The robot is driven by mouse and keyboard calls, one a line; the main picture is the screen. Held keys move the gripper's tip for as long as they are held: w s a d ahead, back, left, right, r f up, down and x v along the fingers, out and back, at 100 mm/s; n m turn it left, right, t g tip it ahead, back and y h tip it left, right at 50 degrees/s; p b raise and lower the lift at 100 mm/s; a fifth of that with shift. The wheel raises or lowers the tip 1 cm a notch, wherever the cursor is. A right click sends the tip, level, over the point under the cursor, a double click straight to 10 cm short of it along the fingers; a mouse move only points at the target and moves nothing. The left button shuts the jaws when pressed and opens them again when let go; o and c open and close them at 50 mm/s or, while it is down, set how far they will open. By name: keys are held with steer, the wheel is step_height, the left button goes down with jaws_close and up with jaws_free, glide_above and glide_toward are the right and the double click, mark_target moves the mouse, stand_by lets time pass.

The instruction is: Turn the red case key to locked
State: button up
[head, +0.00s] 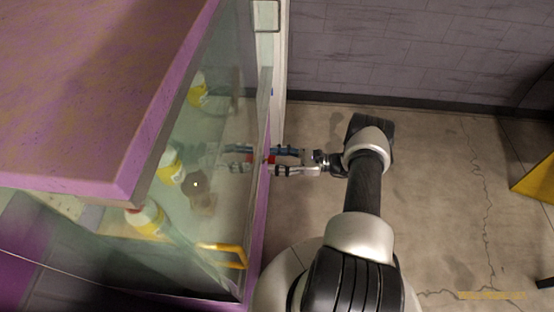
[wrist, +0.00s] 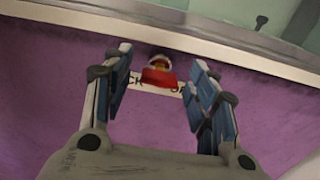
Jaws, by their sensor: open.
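The red key (wrist: 158,77) sits on the purple front of the case (wrist: 60,75), just below a pale ledge. It also shows as a small red patch in the head view (head: 269,160). A white label strip behind the key shows "CK" at its left; the rest is partly hidden. My gripper (head: 276,161) reaches left to the case front. In the wrist view, its two blue-padded fingers (wrist: 161,62) are open, one on each side of the key, with gaps visible. Whether the fingertips touch the panel cannot be told.
The case's glass (head: 225,120) mirrors my gripper. Behind it stand yellow-and-white bottles (head: 171,166). A yellow handle (head: 235,252) is at the lower front. A purple top (head: 90,90) overhangs the left. Concrete floor (head: 440,190) is open to the right, with a yellow object (head: 535,180) at the edge.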

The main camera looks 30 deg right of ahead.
steer(key=shift+c, duration=0.3)
steer(key=c, duration=1)
steer(key=shift+s+f+n+b, duration=0.1)
steer(key=shift+n+b, duration=0.75)
steer(key=shift+n, duration=3.65)
steer(key=shift+s+f+n+b, duration=0.1)
steer(key=shift+n+b, duration=0.75)
steer(key=shift+n, duration=3.65)
